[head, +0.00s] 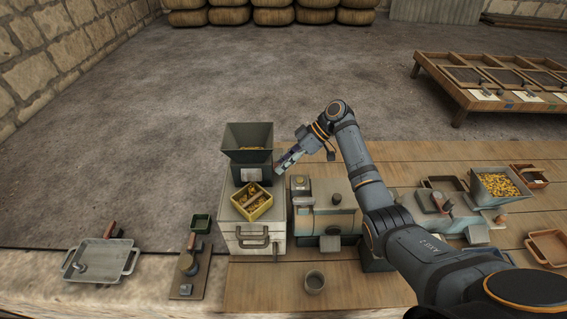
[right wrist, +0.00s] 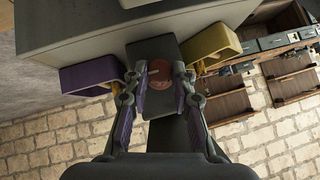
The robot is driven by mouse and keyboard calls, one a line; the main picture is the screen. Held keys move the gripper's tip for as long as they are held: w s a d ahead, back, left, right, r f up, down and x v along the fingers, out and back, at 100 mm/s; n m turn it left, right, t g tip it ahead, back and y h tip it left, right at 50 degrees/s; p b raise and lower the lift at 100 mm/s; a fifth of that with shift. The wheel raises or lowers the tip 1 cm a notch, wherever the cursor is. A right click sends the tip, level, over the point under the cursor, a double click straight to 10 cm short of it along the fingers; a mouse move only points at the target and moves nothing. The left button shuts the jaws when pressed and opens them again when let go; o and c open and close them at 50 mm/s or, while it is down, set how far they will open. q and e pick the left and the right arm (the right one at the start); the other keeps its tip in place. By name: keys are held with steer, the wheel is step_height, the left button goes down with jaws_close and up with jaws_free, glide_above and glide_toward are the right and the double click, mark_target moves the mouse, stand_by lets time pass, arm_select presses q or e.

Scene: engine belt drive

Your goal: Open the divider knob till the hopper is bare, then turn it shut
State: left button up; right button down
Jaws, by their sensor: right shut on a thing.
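The grey hopper (head: 248,138) stands at the middle of the head view, with some yellow grain (head: 250,149) low inside it. The divider knob (right wrist: 160,76), a reddish-brown disc with a pale line, shows in the right wrist view on a dark block. My right gripper (right wrist: 160,82) has its fingertips on both sides of the knob, closed on it. In the head view it (head: 283,164) comes from the right against the hopper body, and the knob is hidden there. A yellow split box (head: 262,213) with grain in both halves sits below the hopper. My left gripper is not in view.
A purple spout (right wrist: 85,78) and a yellow spout (right wrist: 210,47) flank the knob. A pale case (head: 232,240) carries the hopper. A grain-filled bin (head: 480,200) stands at the right. A metal tray (head: 100,265) lies at the left.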

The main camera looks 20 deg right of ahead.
steer(key=c, duration=1.1)
jaws_free()
steer(key=shift+d+r, duration=0.15)
steer(key=shift+d, duration=0.05)
steer(key=v, duration=1.1)
steer(key=shift+d+r, duration=0.2)
steer(key=shift+s+f, duration=0.1)
steer(key=shift+f, duration=0.05)
